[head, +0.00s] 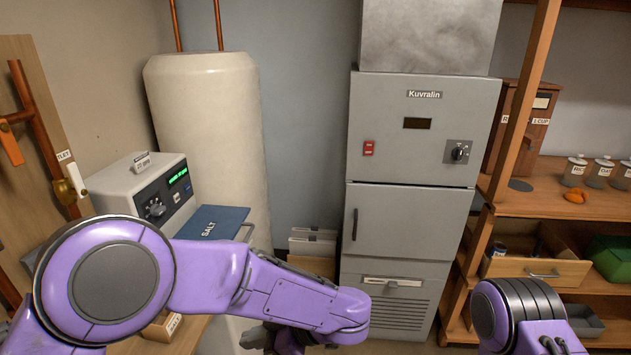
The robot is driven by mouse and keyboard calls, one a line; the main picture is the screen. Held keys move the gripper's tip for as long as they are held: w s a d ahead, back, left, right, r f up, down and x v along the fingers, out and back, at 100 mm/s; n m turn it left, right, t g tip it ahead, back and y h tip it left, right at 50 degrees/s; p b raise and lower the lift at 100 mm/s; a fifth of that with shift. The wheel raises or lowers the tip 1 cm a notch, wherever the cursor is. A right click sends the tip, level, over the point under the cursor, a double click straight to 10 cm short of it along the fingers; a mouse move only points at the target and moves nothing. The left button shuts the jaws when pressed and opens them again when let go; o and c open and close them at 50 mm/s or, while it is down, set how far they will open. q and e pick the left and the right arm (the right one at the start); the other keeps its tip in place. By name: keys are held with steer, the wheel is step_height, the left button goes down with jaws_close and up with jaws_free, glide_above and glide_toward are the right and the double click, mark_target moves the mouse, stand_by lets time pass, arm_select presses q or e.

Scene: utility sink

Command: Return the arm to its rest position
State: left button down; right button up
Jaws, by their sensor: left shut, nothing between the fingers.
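My left arm comes in from the left as a thick purple limb and bends across the lower middle of the head view. My left gripper (256,338) is a small dark shape low in the picture, below the forearm. It is shut and empty, and part of it is hidden by the arm. My right arm shows only as a purple and dark ribbed joint at the lower right. Its gripper is out of the picture.
A white tank (207,110) and a grey control box (120,185) stand at left, beside a blue SALT lid (212,222). A tall grey Kuvralin cabinet (420,140) stands in the middle. Wooden shelves with jars (575,168) and a pulled-out drawer (535,270) are at right.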

arm_select(q)
steer(key=w+a+f+m+t+h, duration=0.25)
steer(key=w+a+f+t, duration=0.2)
steer(key=w+t, duration=0.3)
steer(key=s+a+f+m+h+b, duration=0.1)
steer(key=s+a+f+m+h, duration=0.1)
steer(key=f, duration=0.4)
steer(key=s+a+f+m+h, duration=0.1)
steer(key=s+a+f+m, duration=0.1)
steer(key=f, duration=0.4)
steer(key=s+a+f+m+g, duration=0.1)
steer(key=s+a+f+g, duration=0.1)
steer(key=s, duration=0.6)
steer(key=s+a+f+m+g+h+b, duration=0.1)
steer(key=s+a+f+g, duration=0.1)
steer(key=s+a+f, duration=0.3)
steer(key=s+a+f+m+g+h+b, duration=0.1)
steer(key=s+f, duration=0.5)
steer(key=s, duration=0.7)
steer(key=shift+a+f+m+g, duration=0.35)
steer(key=shift+a+f+g, duration=0.1)
steer(key=shift+a, duration=0.8)
arm_select(e)
steer(key=f, duration=0.3)
steer(key=shift+w, duration=0.3)
